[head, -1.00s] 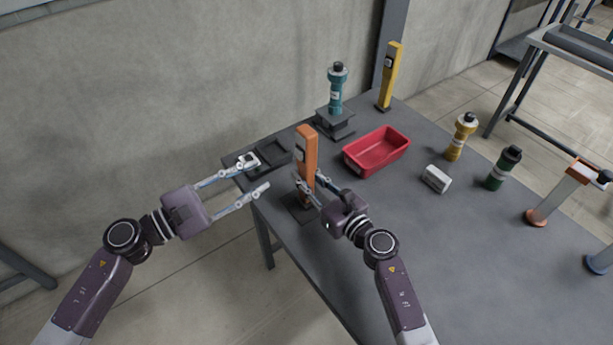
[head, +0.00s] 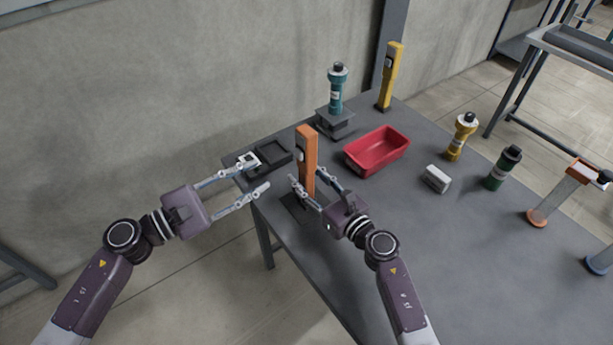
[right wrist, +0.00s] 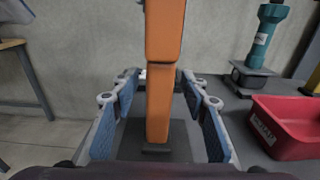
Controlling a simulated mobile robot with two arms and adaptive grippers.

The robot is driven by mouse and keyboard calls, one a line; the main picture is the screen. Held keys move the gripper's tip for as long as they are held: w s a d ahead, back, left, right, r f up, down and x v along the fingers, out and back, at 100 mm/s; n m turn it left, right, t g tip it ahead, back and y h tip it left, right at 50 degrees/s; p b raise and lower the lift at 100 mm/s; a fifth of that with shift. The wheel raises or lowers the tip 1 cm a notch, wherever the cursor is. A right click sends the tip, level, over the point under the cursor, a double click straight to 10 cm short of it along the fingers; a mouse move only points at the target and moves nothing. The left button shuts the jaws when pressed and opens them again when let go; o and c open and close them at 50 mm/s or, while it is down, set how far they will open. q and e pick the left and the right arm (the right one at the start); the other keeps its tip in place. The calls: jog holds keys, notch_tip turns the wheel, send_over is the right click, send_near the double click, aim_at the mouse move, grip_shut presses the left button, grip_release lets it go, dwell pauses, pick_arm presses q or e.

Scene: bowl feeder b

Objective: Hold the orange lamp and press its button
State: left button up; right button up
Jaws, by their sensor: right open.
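The orange lamp (head: 307,150) is a tall upright post on a dark base plate (head: 290,202) near the table's left edge. A small dark patch shows on its upper left side; I cannot make out a button there. My right gripper (head: 308,182) is open, with its fingers on both sides of the lamp's lower part. In the right wrist view the orange post (right wrist: 160,100) stands between the blue-padded fingers (right wrist: 158,80), with gaps on both sides. My left gripper (head: 257,174) is open and empty, left of the lamp and apart from it.
A dark shallow tray (head: 272,159) lies behind the left gripper. A red bin (head: 377,150) stands right of the lamp. A teal lamp (head: 337,92) and a yellow post (head: 391,77) are at the back. A yellow lamp (head: 461,137), a green lamp (head: 503,168) and a grey block (head: 436,178) stand further right.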

jog(key=f+b+v, duration=0.1)
jog(key=b+v, duration=0.2)
jog(key=v, duration=1.6)
jog(key=shift+s+d+r, duration=0.2)
jog(key=shift+s+r, duration=0.05)
jog(key=shift+s, duration=0.1)
jog(key=shift+r, duration=0.1)
